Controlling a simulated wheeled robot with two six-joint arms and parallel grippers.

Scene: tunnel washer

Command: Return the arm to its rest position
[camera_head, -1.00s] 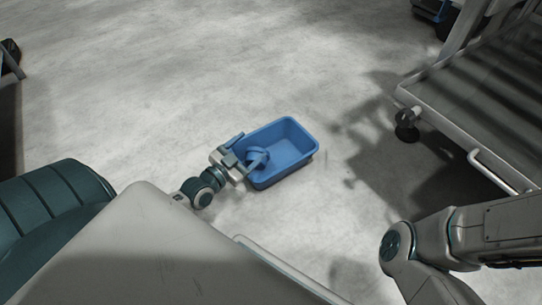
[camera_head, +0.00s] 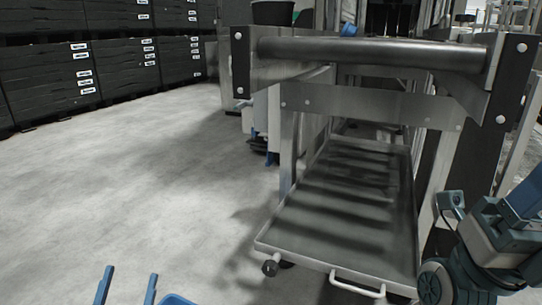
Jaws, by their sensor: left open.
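My left gripper (camera_head: 127,287) shows only at the bottom edge of the head view, left of centre. Its two blue fingers point up and stand well apart, with bare floor between them and nothing held. The rest of that gripper and its arm lie below the picture. A blue curved edge (camera_head: 178,299) shows just right of the fingers; too little of it shows to tell what it is. My other arm (camera_head: 490,250) shows folded at the lower right, in grey and teal. I do not make out its gripper.
A metal cart (camera_head: 340,205) with a low shelf and a thick top bar (camera_head: 375,52) stands at centre right, close to my right arm. Stacked black crates (camera_head: 80,60) line the back left. The floor (camera_head: 130,190) on the left is clear.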

